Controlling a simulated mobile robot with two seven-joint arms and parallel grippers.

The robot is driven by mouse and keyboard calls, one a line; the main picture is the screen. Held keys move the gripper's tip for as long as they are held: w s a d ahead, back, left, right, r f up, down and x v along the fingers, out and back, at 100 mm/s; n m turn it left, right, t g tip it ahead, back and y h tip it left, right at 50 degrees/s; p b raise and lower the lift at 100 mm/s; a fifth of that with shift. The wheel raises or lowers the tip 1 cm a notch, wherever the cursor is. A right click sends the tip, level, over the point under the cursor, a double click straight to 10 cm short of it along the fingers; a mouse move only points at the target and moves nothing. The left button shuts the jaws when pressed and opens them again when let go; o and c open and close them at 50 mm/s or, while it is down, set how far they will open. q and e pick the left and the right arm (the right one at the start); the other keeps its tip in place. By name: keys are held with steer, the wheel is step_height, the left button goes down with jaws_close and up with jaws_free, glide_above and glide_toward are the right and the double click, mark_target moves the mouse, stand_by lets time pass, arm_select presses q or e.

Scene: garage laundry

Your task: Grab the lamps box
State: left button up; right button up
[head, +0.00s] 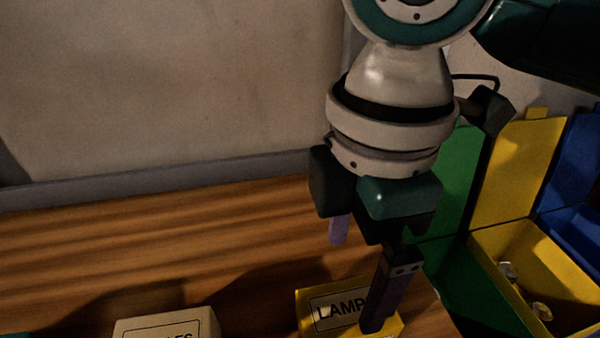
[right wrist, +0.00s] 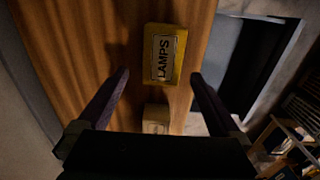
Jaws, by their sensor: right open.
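The lamps box (head: 309,297) is yellow with a white label reading LAMPS. It sits on the wooden worktop at the bottom of the head view, and one finger covers part of its label. My right gripper (head: 355,286) is open above the box, pointing down. In the right wrist view, the lamps box (right wrist: 176,34) lies ahead of and between the two open fingertips (right wrist: 160,73), with gaps on both sides. Whether any finger touches it I cannot tell. My left gripper is not in view.
A pale box (head: 205,325) with a partly cut-off label stands left of the lamps box on the worktop (head: 120,250). Right of the worktop are a green bin (head: 462,285), a yellow bin (head: 500,290) holding small items, and a blue bin (head: 577,225). The worktop behind the boxes is clear.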

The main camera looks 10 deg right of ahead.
mark_target(344, 308)
step_height(344, 308, down, 4)
steer(key=shift+s+r, duration=0.1)
steer(key=f, duration=0.3)
steer(key=f+b, duration=0.1)
steer(key=f, duration=0.2)
steer(key=shift+s+a+f, duration=0.15)
steer(key=shift+s+f, duration=0.05)
steer(key=c, duration=1.3)
steer(key=shift+r, duration=0.15)
